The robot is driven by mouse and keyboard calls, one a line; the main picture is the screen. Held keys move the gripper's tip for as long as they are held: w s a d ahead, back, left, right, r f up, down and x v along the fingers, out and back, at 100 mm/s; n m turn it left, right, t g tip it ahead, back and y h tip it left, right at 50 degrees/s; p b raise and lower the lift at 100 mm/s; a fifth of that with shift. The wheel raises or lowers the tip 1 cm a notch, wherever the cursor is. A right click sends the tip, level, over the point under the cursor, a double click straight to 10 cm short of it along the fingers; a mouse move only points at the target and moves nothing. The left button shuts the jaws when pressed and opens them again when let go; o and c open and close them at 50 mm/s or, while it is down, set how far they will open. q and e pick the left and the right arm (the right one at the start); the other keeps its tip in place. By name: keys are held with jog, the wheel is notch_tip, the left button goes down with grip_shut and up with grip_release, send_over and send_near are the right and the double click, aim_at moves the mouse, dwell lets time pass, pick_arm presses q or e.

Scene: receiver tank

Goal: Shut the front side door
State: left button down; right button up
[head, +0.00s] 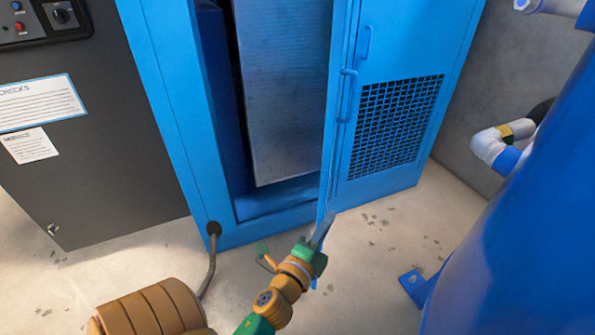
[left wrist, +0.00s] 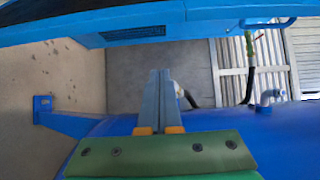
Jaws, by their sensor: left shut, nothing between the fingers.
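The blue cabinet (head: 172,90) stands with its front side door (head: 338,110) open. The door shows nearly edge-on in the head view, with a blue bar handle (head: 347,96) on it. Left of the door the opening shows a grey metal panel (head: 280,90) inside. My left gripper (head: 327,222) is shut and empty, its tips close to the door's lower corner; I cannot tell whether they touch. In the left wrist view the shut fingers (left wrist: 160,74) point ahead below a blue panel (left wrist: 60,32) with a dark grille. My right gripper is out of view.
A grilled blue panel (head: 395,125) stands right of the door. A large blue tank (head: 530,220) with a foot bracket stands at the right, near a white pipe (head: 490,146). A dark control cabinet (head: 90,160) is at the left. Speckled floor (head: 370,265) lies open between.

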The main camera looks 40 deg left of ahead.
pick_arm(q)
jog(key=x, duration=1.1)
jog(key=s+a, duration=0.1)
jog(key=s+a+p, duration=0.1)
jog(key=a, duration=0.1)
jog(key=shift+a, duration=0.2)
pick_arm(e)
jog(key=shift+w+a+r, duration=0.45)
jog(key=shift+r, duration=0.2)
